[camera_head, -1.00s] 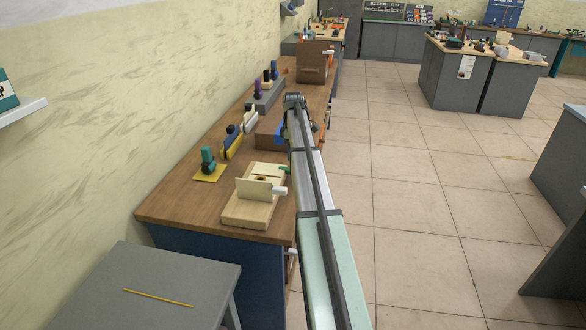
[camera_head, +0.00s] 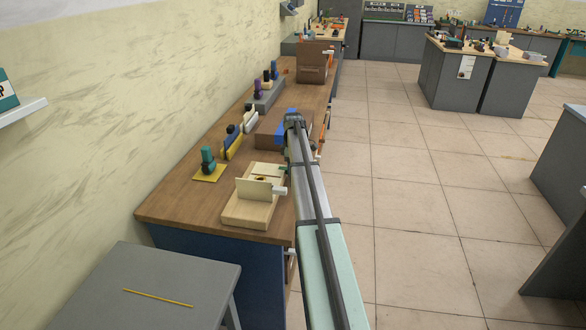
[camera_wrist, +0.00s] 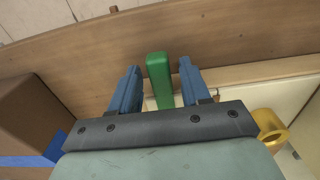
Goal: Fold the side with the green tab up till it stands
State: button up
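The wooden jig (camera_head: 243,215) sits near the front end of the bench. A pale panel (camera_head: 252,189) stands upright on it, and a flatter pale panel lies behind. The green tab (camera_wrist: 159,80) shows in the wrist view; a bit of green (camera_head: 284,169) shows in the head view at the jig's right side, beside my arm. My gripper (camera_wrist: 160,72) is open, with its two blue fingers on either side of the tab and a gap on each side. Whether the fingertips reach below the tab's top cannot be told. In the head view my arm hides the fingers.
A brown box with a blue band (camera_wrist: 18,115) is close to the left of my gripper in the wrist view. A brass-coloured ring (camera_wrist: 268,127) is at right. A white peg (camera_head: 280,191) sticks out of the jig. A yellow-based teal fixture (camera_head: 208,172) stands to the left.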

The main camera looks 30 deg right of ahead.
grip_shut()
dwell(0.6)
jog(key=r+t+h, duration=0.1)
jog(key=s+a+t+h, duration=0.1)
jog(key=r+t+h, duration=0.1)
jog(key=t+h, duration=0.1)
jog(key=shift+s+a+r, duration=0.2)
jog(key=shift+s+r, duration=0.05)
jog(key=shift+r, duration=0.1)
jog(key=shift+s+a+r+t+h, duration=0.3)
jog(key=shift+t+h, duration=0.45)
jog(key=shift+s+a+r+t+h, duration=0.25)
jog(key=shift+a+t+h, duration=0.05)
jog(key=shift+t+h, duration=0.5)
jog(key=shift+s+a+r+t+h, duration=0.3)
jog(key=shift+t+h, duration=0.45)
